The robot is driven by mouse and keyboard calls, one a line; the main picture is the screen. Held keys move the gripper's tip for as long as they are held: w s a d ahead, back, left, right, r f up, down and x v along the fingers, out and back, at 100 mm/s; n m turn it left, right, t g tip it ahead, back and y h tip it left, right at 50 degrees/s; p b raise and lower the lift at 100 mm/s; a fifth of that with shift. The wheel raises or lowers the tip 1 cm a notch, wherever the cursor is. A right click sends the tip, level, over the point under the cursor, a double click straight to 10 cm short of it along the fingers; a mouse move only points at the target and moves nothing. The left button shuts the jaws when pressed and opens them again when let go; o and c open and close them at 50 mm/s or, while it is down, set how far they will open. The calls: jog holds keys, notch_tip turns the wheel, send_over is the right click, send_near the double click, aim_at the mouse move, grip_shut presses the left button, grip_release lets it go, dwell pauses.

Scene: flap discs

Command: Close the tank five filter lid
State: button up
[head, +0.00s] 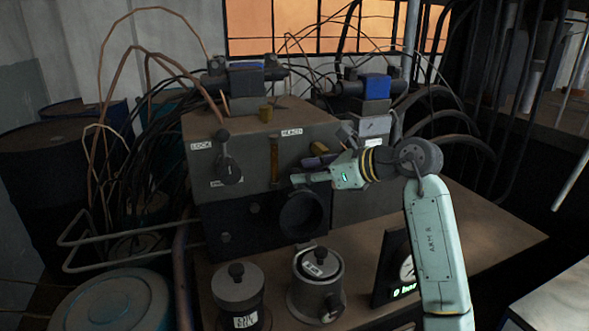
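My gripper (303,172) points left in front of the grey tank box (230,145), above a dark round disc (303,214) on the box's lower black front. A pale finger and a dark purplish piece show at its tip. I cannot tell whether the purplish piece is a finger or how far the fingers are apart. I see nothing clearly held. Two metal canisters stand on the bench below. The left canister (238,299) has a knobbed lid (236,280) seated on top. No marking for tank five is readable.
A lever handle (228,165) and a brass-coloured vertical strip (274,160) are on the box front. A gauge with a green display (403,291) stands right of the canisters, partly behind my arm. Hoses crowd both sides. The right of the bench (490,235) is clear.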

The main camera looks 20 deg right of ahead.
aim_at(295, 173)
jog(key=shift+p+x, duration=0.4)
jog(key=shift+x, duration=1.6)
jog(key=shift+c, duration=0.4)
jog(key=shift+r, duration=0.1)
grip_shut()
